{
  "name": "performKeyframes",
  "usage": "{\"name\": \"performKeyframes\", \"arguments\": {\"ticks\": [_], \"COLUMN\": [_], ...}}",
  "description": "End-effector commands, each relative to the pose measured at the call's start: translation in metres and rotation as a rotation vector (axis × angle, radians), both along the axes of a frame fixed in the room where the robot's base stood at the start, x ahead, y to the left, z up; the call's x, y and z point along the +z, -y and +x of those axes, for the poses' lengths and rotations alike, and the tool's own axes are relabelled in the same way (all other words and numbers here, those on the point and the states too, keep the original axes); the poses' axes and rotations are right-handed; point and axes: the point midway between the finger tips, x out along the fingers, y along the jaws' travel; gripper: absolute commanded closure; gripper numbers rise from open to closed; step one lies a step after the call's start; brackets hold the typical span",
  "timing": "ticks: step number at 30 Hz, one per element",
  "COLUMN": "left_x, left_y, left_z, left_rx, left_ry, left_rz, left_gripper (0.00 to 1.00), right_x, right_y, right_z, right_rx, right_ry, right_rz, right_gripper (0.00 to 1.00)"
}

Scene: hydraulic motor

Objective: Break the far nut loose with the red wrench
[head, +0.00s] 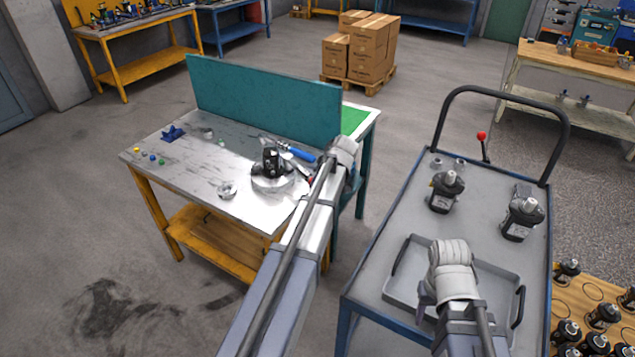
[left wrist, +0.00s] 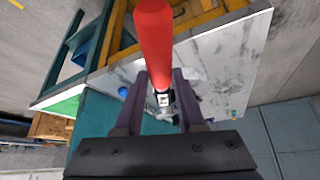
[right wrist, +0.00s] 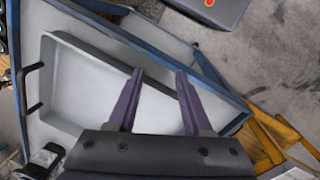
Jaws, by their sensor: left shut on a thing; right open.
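The red wrench (left wrist: 155,45) is between the fingers of my left gripper (left wrist: 159,76), which is shut on it. Its red handle points up in the left wrist view and its metal end lies between the fingers. In the head view my left arm reaches over the workbench and mostly hides the wrench. The dark motor (head: 270,161) stands on a round metal fixture (head: 272,186), left of my left gripper. The far nut cannot be made out. My right gripper (right wrist: 160,75) is open and empty above the grey tray (right wrist: 75,118).
A blue-handled tool (head: 298,154) lies beside the motor. A teal panel (head: 262,98) closes the bench's back. A metal ring (head: 228,190) and small coloured parts lie on the bench (head: 185,165). The blue cart (head: 400,225) at right carries two motors (head: 446,190) and a tall handle.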

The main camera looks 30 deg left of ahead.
Motion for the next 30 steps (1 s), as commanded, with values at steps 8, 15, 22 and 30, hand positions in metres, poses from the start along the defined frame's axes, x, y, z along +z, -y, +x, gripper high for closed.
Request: {"name": "performKeyframes", "arguments": {"ticks": [8, 15, 22, 30], "left_x": [-0.0023, -0.0023, -0.0023, 0.0025], "left_y": [0.0024, 0.0002, -0.0010, -0.0013], "left_z": [-0.0007, -0.0045, -0.0058, -0.0059], "left_rx": [0.017, 0.019, 0.020, 0.020], "left_ry": [-0.005, -0.006, -0.005, -0.005], "left_rz": [-0.010, -0.010, -0.010, -0.010], "left_gripper": [1.00, 1.00, 1.00, 1.00], "right_x": [-0.0011, -0.0011, -0.0011, 0.0037], "right_y": [0.0000, 0.0000, 0.0000, 0.0000], "right_z": [0.0000, 0.0000, 0.0000, 0.0000], "right_rx": [0.000, 0.000, 0.000, 0.000], "right_ry": [0.000, 0.000, 0.000, 0.000], "right_rz": [0.000, 0.000, 0.000, 0.000], "right_gripper": [0.50, 0.50, 0.50, 0.50]}}
